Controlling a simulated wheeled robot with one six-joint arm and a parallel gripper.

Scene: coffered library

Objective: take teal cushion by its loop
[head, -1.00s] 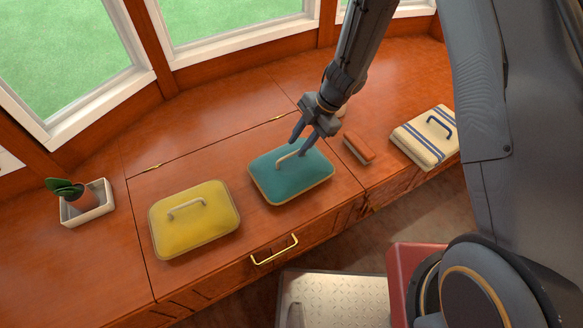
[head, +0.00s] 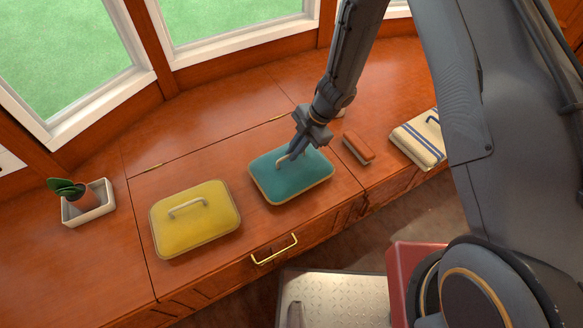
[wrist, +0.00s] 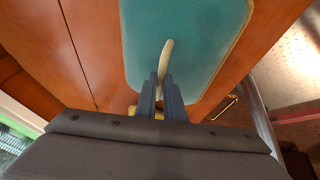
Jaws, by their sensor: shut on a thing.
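The teal cushion (head: 303,183) lies flat on the wooden window seat, with a pale piped edge. Its cream loop (head: 283,161) stands up from the top and is partly hidden by my fingers in the head view. My gripper (head: 290,156) is over the cushion, coming down from the upper right, and is shut on the loop. In the wrist view the loop (wrist: 167,58) runs in between my two fingertips (wrist: 161,80), with the teal cushion (wrist: 200,40) behind it. The cushion appears to rest on the seat.
A yellow cushion (head: 200,230) with its own loop lies to the left. A brown brush-like block (head: 358,147) and a folded striped cloth (head: 418,139) with a dark handle lie to the right. A potted plant (head: 88,201) stands in a white tray at far left.

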